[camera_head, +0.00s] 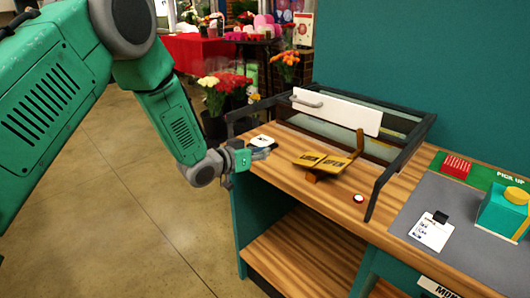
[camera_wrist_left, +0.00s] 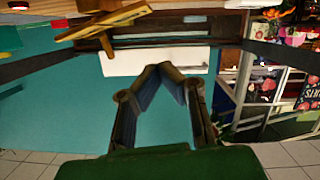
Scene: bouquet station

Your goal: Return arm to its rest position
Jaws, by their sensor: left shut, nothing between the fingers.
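My left arm comes in from the left in the head view. Its gripper (camera_head: 264,153) hangs at the left edge of the wooden counter (camera_head: 290,194), close to a small white item with a dark part (camera_head: 262,141). In the left wrist view the two fingers (camera_wrist_left: 160,70) lean together and meet at the tips, with nothing between them. My right gripper is in neither view.
A teal box (camera_head: 500,212) sits on a grey mat (camera_head: 445,255) at right. Flower buckets (camera_head: 214,124) stand behind.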

